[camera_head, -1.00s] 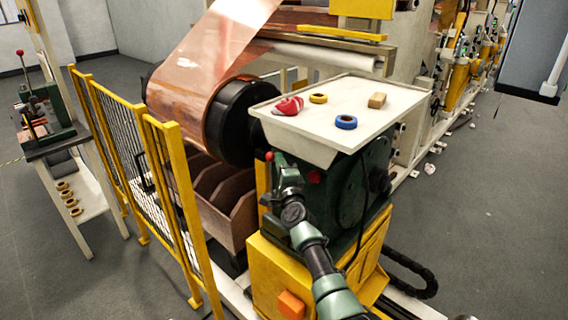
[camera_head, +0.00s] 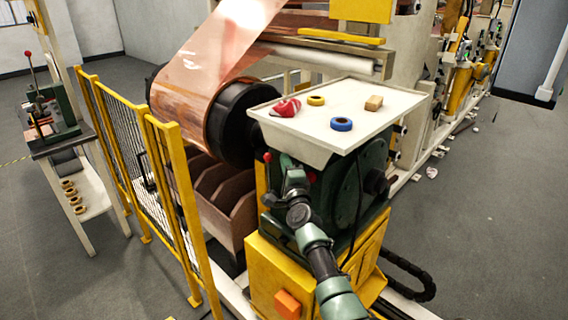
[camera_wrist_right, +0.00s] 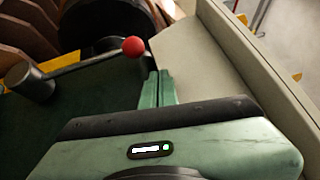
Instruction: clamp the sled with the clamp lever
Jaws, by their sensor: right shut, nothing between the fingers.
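The clamp lever (camera_wrist_right: 85,65) shows in the right wrist view as a thin metal rod with a red ball knob (camera_wrist_right: 135,46) and a grey cylindrical hub (camera_wrist_right: 30,83). In the head view the red knob (camera_head: 267,157) shows at the left side of the green machine body (camera_head: 355,195). My right gripper (camera_wrist_right: 155,74) is shut and empty, its green fingertips just below and right of the knob, seemingly apart from it. In the head view it (camera_head: 284,160) is under the tray's front edge. I cannot clearly tell the sled from the rest of the machine. My left gripper is not in view.
A pale tray (camera_head: 345,92) above the machine holds a red item, a yellow tape roll, a blue tape roll and a small tan block. A copper foil roll (camera_head: 215,65) stands behind. A yellow fence (camera_head: 175,190) stands left.

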